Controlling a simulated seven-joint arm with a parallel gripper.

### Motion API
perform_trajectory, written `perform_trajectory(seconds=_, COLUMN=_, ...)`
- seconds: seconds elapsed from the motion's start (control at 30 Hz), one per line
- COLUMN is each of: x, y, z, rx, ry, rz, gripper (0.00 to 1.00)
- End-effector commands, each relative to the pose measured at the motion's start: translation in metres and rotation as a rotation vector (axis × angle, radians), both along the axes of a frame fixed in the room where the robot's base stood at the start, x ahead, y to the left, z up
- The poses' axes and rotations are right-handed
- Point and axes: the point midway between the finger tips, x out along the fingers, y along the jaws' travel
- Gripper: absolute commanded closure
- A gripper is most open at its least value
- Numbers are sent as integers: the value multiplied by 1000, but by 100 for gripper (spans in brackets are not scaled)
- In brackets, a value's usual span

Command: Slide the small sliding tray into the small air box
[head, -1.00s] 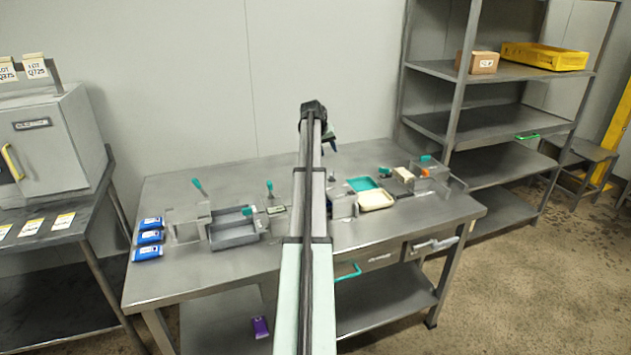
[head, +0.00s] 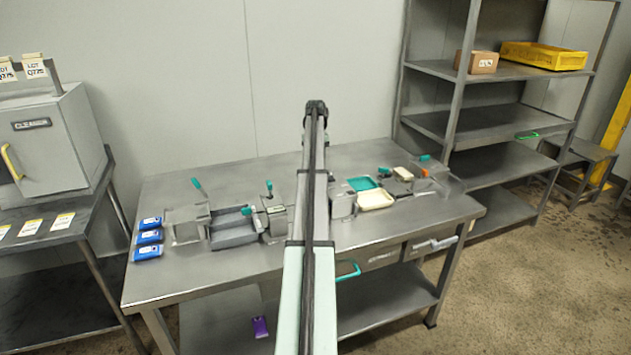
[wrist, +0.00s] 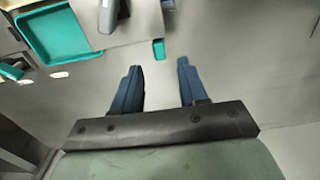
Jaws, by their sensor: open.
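My gripper (wrist: 160,82) is open and empty in the wrist view, its two blue fingers apart above the bare grey tabletop. A small teal piece (wrist: 158,48) lies just beyond the fingertips, beside a grey body (wrist: 145,18) cut off by the top edge. In the head view my arm hides the gripper. A small grey box (head: 342,205) stands right of my arm, and another with a teal-tipped lever (head: 274,219) stands left of it. A grey tray (head: 234,238) sits beside a larger box (head: 186,224). I cannot tell which are the small sliding tray and small air box.
A teal tray (head: 361,184) and a cream tray (head: 376,200) lie right of my arm; the teal one also shows in the wrist view (wrist: 75,35). Blue packs (head: 149,237) lie at the left edge. The table's back strip (head: 250,172) is clear.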

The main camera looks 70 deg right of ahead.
Motion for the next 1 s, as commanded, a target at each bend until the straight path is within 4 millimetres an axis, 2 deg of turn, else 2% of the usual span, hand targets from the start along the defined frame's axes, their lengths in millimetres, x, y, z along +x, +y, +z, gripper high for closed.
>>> perform_trajectory(seconds=0.2, x=0, y=1, z=-40, rx=1, ry=1, rz=-1, gripper=57)
perform_trajectory(seconds=0.5, x=0, y=0, z=-81, rx=0, ry=0, rz=-1, gripper=57)
perform_trajectory(seconds=0.7, x=0, y=0, z=-91, rx=-1, ry=0, rz=-1, gripper=57)
perform_trajectory(seconds=1.0, x=0, y=0, z=-93, rx=-1, ry=0, rz=-1, gripper=57)
